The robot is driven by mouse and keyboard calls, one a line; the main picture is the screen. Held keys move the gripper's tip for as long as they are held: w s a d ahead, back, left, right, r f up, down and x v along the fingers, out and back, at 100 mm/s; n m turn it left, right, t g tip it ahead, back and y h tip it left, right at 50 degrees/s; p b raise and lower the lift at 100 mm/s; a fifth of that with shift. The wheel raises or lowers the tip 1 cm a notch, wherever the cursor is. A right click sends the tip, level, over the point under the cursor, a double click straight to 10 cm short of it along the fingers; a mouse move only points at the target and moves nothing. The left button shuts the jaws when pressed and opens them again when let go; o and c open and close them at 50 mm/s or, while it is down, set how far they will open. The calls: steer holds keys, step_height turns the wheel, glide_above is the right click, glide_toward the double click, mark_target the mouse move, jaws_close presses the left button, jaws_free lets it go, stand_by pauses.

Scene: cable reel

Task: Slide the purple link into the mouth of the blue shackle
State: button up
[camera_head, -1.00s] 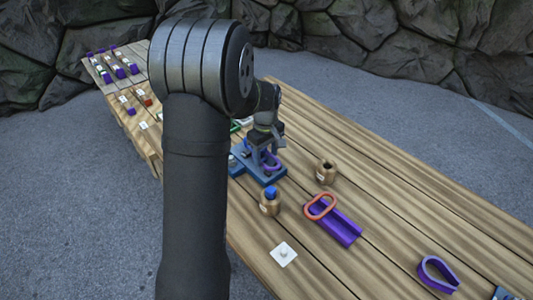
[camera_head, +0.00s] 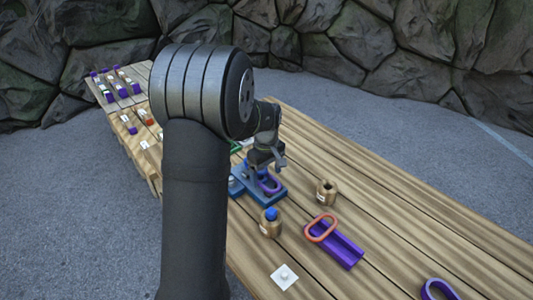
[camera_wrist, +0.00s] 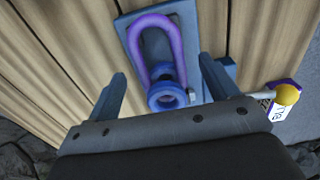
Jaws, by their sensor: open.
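The purple link (camera_head: 273,187) lies on a blue base plate (camera_head: 272,200), and it also shows in the wrist view (camera_wrist: 163,24). The blue shackle (camera_wrist: 168,97) is at the near end of the link in the wrist view. The link's near end runs in at the shackle's blue rings, where its tip is hidden. My gripper (camera_wrist: 163,76) is open, with a finger on each side of the link and shackle and clear space between. In the head view my gripper (camera_head: 266,162) is above the plate, apart from the link.
A wooden pot with a blue top (camera_head: 270,222) and an open wooden pot (camera_head: 326,192) stand close by. Another purple loop (camera_head: 438,288) and a white plate (camera_head: 284,277) lie farther off. A yellow knob (camera_wrist: 288,94) shows at right.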

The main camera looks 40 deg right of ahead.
step_height(320, 180, up, 16)
steer(key=shift+r, duration=0.25)
steer(key=shift+f, duration=0.1)
step_height(320, 180, down, 17)
steer(key=shift+f, duration=0.15)
stand_by(0.7)
